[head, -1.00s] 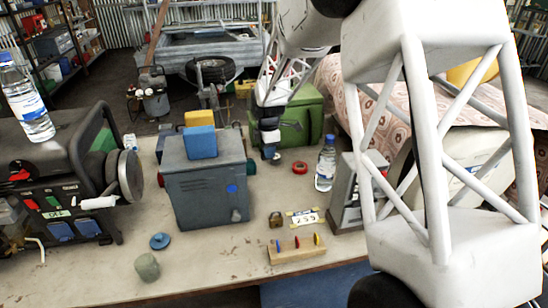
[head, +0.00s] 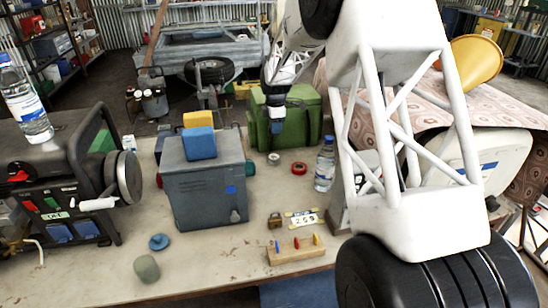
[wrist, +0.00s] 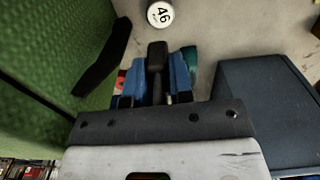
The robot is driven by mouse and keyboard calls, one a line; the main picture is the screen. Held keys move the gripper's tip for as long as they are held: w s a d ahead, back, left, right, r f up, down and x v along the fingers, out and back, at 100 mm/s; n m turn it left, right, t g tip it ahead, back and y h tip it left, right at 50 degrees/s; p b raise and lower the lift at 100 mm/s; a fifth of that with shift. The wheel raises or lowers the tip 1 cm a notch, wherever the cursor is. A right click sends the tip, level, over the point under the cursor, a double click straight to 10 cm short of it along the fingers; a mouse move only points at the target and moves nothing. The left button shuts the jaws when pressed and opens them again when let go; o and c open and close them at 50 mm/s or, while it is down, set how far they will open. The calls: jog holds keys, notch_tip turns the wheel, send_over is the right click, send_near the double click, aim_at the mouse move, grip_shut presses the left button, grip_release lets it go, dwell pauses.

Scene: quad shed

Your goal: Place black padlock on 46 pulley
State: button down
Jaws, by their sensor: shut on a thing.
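My gripper (head: 277,136) is over the far part of the bench, in front of the green box. In the wrist view its blue fingers (wrist: 160,80) are shut on the black padlock (wrist: 157,56), which sticks out past the fingertips. The 46 pulley (wrist: 160,14) is a small white-faced disc marked "46", lying face up on the bench. It also shows in the head view (head: 273,158), just below my gripper in the picture. The padlock and the pulley appear apart.
A grey cabinet (head: 205,190) stands left of the pulley. A green box (head: 300,118) is behind it. A red ring (head: 299,168) and a water bottle (head: 325,165) are to its right. A brass padlock (head: 275,221) lies nearer the front, where the bench has some clear room.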

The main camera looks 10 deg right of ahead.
jog(key=shift+f, duration=0.15)
send_over(275, 156)
jog(key=shift+s+f, duration=0.15)
jog(key=shift+f, duration=2.85)
jog(key=shift+f, duration=1.85)
jog(key=shift+f, duration=0.15)
jog(key=c, duration=1)
grip_release()
notch_tip(275, 156, up, 12)
